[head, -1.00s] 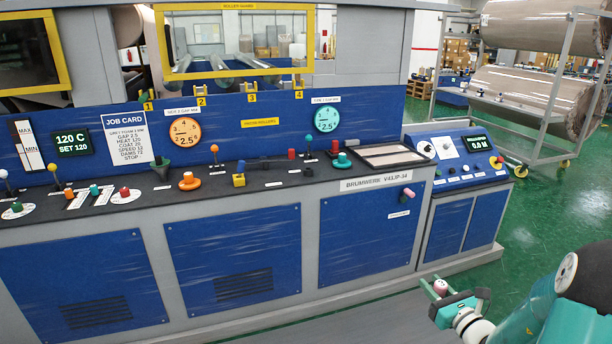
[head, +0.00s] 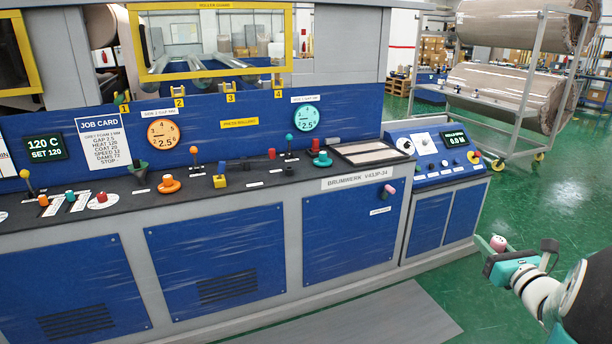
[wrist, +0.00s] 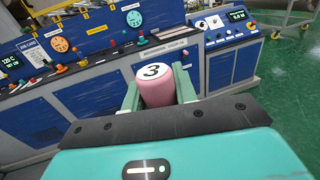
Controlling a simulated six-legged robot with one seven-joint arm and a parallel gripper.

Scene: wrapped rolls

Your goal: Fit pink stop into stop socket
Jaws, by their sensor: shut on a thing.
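The pink stop (wrist: 160,86), a short pink cylinder with a white top marked 3, is clamped between the two green fingers of my gripper (wrist: 158,92). In the head view, my gripper (head: 496,243) holds the pink stop (head: 499,242) in the air at the lower right, in front of the machine and apart from it. A pink knob (head: 389,189) sticks out of the machine's front panel, above a small white label (head: 380,211) too small to read. I cannot tell which part of the machine is the stop socket.
The blue and grey machine (head: 222,250) carries several knobs and levers on its dark ledge. A control console (head: 440,160) adjoins it on the right. A wheeled rack (head: 520,100) with wrapped rolls stands behind. Green floor (head: 540,205) is clear at the right.

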